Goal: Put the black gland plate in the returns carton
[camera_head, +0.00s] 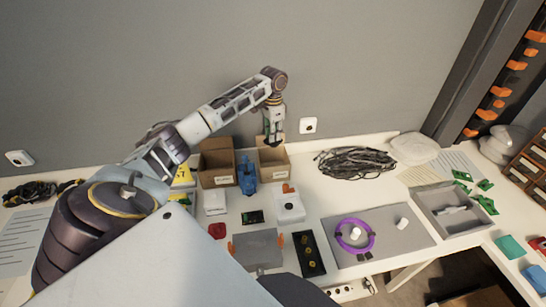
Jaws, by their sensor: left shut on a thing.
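My left gripper (272,142) points down over the right-hand open carton (282,174). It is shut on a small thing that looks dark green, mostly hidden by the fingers. A second open brown carton (217,178) stands to its left. I cannot read which carton is for returns. My right gripper is not in view.
A blue object (247,176) stands before the cartons. A purple ring (343,248) lies on a grey mat (400,242). Coiled black cable (355,163) and a grey tray (431,205) are to the right.

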